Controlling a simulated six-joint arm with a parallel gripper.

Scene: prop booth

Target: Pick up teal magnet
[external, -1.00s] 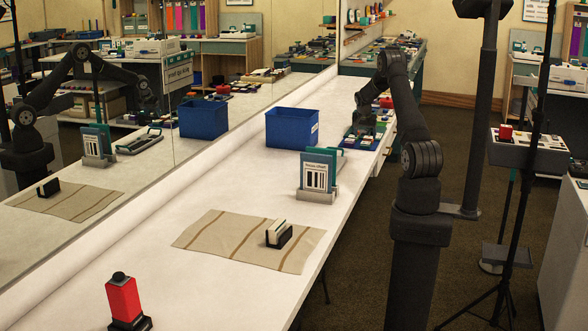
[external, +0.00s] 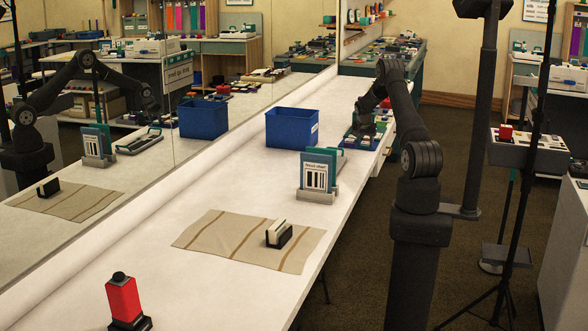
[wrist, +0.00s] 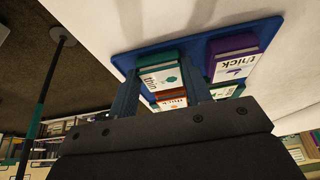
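A teal magnet (wrist: 160,62) with a white label lies on the blue board in the wrist view. My gripper (wrist: 160,72) is over the board with one finger at each side of this magnet and a gap between them. I cannot tell whether the fingers touch it. In the external view my gripper (external: 362,133) is low over the blue board (external: 350,142) at the far right of the counter. The arm hides much of the board, and the magnet cannot be made out there.
On the board are a purple block (wrist: 234,54) at right and a red-brown block (wrist: 171,99) nearer my palm. A blue bin (external: 292,128), a labelled stand (external: 317,175), a striped cloth (external: 220,240) and a red prop (external: 123,299) stand along the white counter.

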